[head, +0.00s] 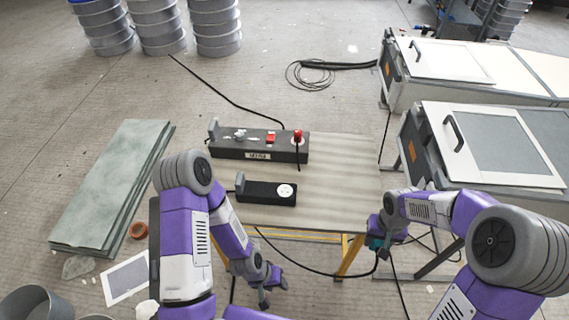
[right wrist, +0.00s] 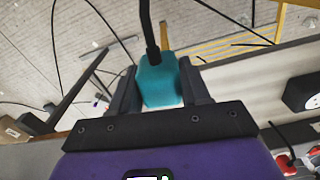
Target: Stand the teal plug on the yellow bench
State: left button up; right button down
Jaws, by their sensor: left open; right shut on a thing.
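The teal plug (right wrist: 158,82) is between the fingers of my right gripper (right wrist: 157,90), with a black cable running from it. In the head view my right gripper (head: 376,244) is shut on the plug, by the front right corner of the bench (head: 342,175); only a little teal shows there. The bench has a pale striped top and yellow legs. My left gripper (head: 268,290) is open and empty, low in front of the bench.
A dark box (head: 230,148) with a red knob stands at the bench's back left. A black socket block (head: 262,193) sits in front of it. The right side of the top is clear. White-lidded machines (head: 490,115) stand to the right.

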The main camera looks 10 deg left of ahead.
aim_at(360, 204)
jog(key=u, duration=3.25)
jog(key=k, duration=1)
jog(key=z, duration=1.95)
jog(key=i, duration=0.5)
